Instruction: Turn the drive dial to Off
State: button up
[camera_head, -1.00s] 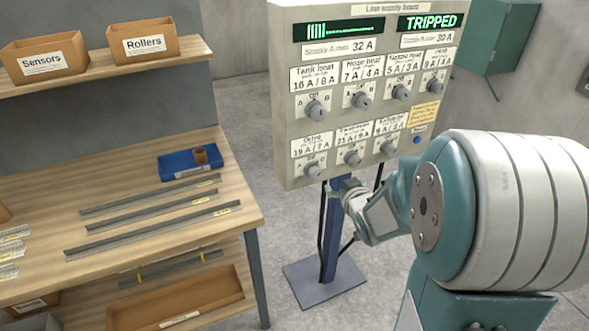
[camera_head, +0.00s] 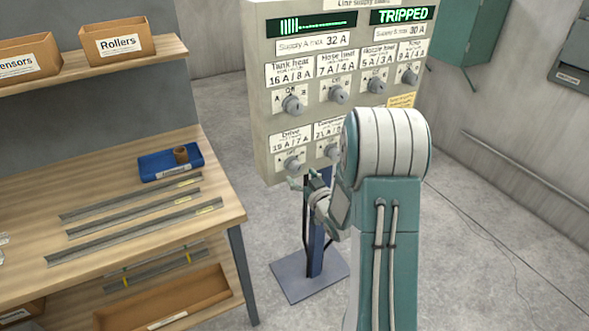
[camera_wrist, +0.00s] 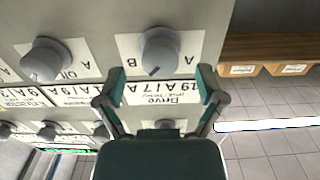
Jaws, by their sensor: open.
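The drive dial (camera_head: 291,163) is a grey knob at the lower left of the supply board (camera_head: 262,100), above my gripper's tips in the head view. In the wrist view, which shows the board upside down, the drive dial (camera_wrist: 160,50) stands just beyond my open fingers. A dark mark on its face points down and slightly left there; a B shows beside it, and I cannot read an Off mark. The Drive label (camera_wrist: 160,94) lies between the fingers. My gripper (camera_wrist: 157,88) is empty; in the head view my gripper (camera_head: 303,184) is just below the dial.
Another dial (camera_wrist: 46,60) is close to the left in the wrist view. The board's screen (camera_head: 402,14) reads TRIPPED. A wooden workbench (camera_head: 225,205) with a blue tray (camera_head: 160,174) and metal strips stands left. Floor at right is clear.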

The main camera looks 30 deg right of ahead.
aim_at(297, 171)
jog(key=shift+w, duration=1.9)
jog(key=c, duration=1.2)
jog(key=shift+o, duration=0.2)
